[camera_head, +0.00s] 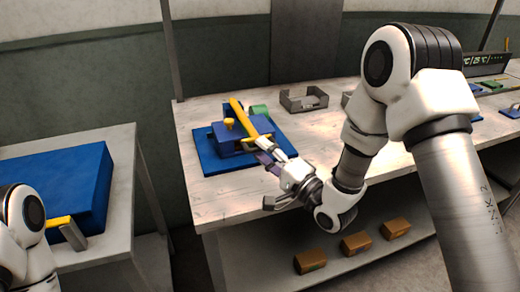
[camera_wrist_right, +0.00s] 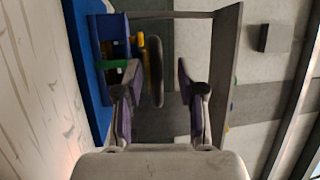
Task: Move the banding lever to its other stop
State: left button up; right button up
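The banding device (camera_head: 232,138) is a blue block on a blue base plate (camera_head: 207,158) at the left end of the pale table. A long yellow bar (camera_head: 243,118), seemingly the banding lever, slants across it, its upper end toward the back left. In the right wrist view the blue device (camera_wrist_right: 113,45) is at upper left, with a yellow part (camera_wrist_right: 142,38) and a dark rounded bar (camera_wrist_right: 155,70). My right gripper (camera_head: 270,153) is at the device's front right. Its purple-padded fingers are apart, with the dark bar between them in the wrist view; contact is unclear.
A green roll (camera_head: 259,111) sits behind the device. A grey metal tray (camera_head: 304,99) stands further right. A side table at left holds a large blue block (camera_head: 65,185) with a yellow-handled part (camera_head: 60,221). Several brown boxes (camera_head: 357,243) lie on the lower shelf.

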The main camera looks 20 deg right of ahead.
jog(key=shift+w+f, duration=0.1)
jog(key=shift+w, duration=1)
jog(key=shift+s+a, duration=0.15)
grip_shut()
